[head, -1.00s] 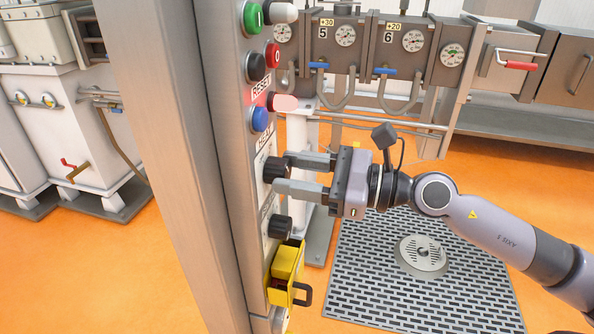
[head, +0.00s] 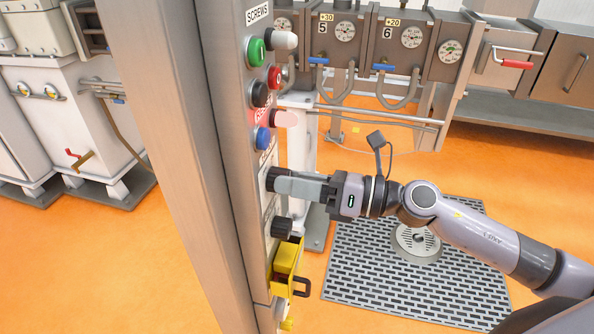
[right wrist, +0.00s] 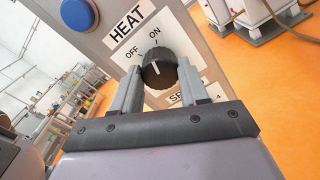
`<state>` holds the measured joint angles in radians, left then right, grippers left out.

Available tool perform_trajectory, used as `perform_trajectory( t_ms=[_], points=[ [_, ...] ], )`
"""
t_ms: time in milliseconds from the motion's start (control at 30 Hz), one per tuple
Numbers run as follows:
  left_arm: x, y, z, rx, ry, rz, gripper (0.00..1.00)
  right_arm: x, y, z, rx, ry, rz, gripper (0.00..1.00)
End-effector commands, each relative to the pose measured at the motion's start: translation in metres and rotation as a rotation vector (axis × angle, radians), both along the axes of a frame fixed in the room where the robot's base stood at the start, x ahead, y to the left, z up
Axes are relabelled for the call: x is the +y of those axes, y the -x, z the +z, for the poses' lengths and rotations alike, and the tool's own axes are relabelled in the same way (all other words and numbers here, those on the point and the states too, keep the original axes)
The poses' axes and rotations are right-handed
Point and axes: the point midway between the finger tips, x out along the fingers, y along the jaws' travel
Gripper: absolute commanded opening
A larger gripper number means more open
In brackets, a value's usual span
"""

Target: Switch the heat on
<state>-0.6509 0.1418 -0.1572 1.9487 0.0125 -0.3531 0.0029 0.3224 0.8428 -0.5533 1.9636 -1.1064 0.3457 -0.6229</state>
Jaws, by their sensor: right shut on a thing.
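The HEAT knob (head: 272,180) is a black rotary selector on the grey control panel (head: 262,215). In the right wrist view the knob (right wrist: 160,72) shows below the HEAT label (right wrist: 130,21), with OFF and ON marks. Its white pointer line points up, roughly towards ON; whether it is fully there I cannot tell. My right gripper (head: 283,184) is shut on the knob. In the right wrist view one finger of the gripper (right wrist: 159,92) stands on each side of it. My left gripper is not in view.
Above the knob are blue (head: 262,138), black (head: 260,94), red (head: 274,77) and green (head: 256,51) buttons. Below it are another black knob (head: 281,228) and a yellow switch box (head: 288,262). A floor grate (head: 400,285) lies to the right. Machines stand behind.

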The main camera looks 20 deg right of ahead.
Motion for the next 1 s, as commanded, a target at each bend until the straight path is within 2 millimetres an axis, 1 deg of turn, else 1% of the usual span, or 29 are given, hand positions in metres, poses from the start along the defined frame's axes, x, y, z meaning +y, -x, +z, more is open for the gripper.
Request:
perform_trajectory(
  t_ms=[33, 333, 600, 967, 1000],
  points=[
    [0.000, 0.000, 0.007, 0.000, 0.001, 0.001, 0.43, 0.000, 0.000, 0.003, 0.029, -0.019, -0.001, 0.13],
    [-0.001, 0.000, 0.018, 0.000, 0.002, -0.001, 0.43, 0.000, 0.000, 0.001, 0.154, -0.105, -0.001, 0.13],
    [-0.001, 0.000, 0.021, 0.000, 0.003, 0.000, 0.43, 0.000, 0.000, 0.000, 0.193, -0.132, -0.001, 0.13],
    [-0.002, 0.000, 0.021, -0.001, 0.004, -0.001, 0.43, 0.000, 0.000, 0.000, 0.198, -0.135, -0.001, 0.13],
    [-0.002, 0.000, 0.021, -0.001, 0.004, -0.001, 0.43, 0.000, 0.000, 0.000, 0.198, -0.135, -0.001, 0.47]
  ],
)
